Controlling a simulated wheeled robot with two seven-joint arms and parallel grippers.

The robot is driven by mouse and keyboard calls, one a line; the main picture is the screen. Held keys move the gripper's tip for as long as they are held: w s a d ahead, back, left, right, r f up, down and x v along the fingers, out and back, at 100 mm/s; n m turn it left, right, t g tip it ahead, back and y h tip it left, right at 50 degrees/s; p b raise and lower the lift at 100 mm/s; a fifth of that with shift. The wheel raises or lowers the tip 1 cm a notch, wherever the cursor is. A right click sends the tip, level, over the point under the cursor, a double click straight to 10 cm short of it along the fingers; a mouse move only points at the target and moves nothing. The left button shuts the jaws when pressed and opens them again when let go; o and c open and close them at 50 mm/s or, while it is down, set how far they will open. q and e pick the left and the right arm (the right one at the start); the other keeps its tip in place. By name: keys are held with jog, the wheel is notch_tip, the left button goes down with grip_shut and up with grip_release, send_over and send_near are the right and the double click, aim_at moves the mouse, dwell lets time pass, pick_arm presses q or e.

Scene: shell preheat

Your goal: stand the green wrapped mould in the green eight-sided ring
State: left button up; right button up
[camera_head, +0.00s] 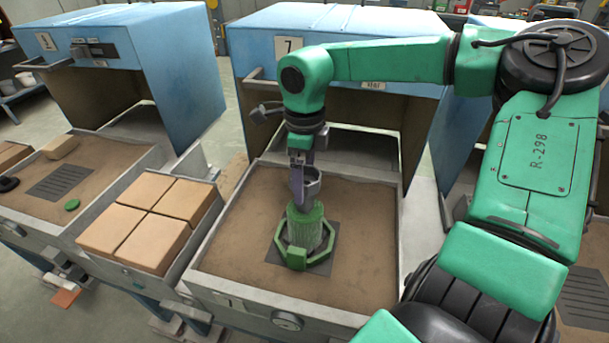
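The green wrapped mould (306,230) is upright, with a grey cup-like top (313,186). Its lower end is within the outline of the green eight-sided ring (325,247), and the ring's front side hides its foot. I cannot tell whether it rests on the bottom. The ring lies on a dark square plate (322,268) in the sand. My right gripper (299,196) points down at the grey top, with one finger visible along its left side. The other finger is hidden, so its grip is unclear. My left gripper is out of view.
The sand tray (225,270) has a raised metal rim and bare sand around the plate. A blue oven (262,48) stands open behind it. Tan blocks (135,240) sit in a bin to the left. A second tray farther left holds a green disc (72,204).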

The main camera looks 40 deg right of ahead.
notch_tip(320, 180, up, 13)
jog(key=shift+f, duration=0.2)
dwell(0.5)
